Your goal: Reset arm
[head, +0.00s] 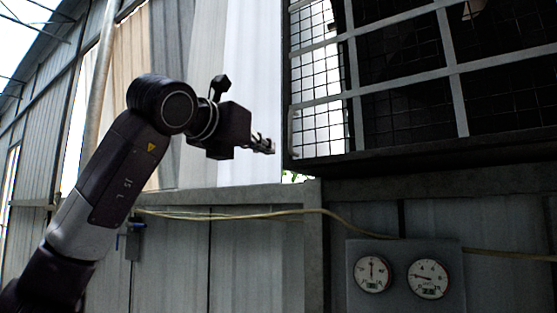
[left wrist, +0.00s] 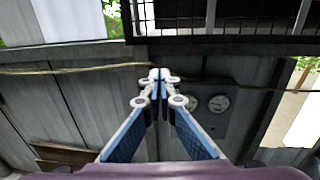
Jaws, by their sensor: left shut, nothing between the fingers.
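My left arm comes in from the left in the head view, raised and bent at the elbow. My left gripper (head: 268,146) points right, in front of the wall and just left of the mesh cage's edge. In the left wrist view my left gripper (left wrist: 160,76) is shut, with its fingertips together and nothing between them. My right gripper is in neither view.
A dark mesh cage (head: 352,92) hangs at the upper right, close to the gripper. A panel with two gauges (head: 407,262) is on the grey wall below. A yellowish cable (head: 300,211) runs along the wall. Pale curtains (head: 250,75) hang behind the arm.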

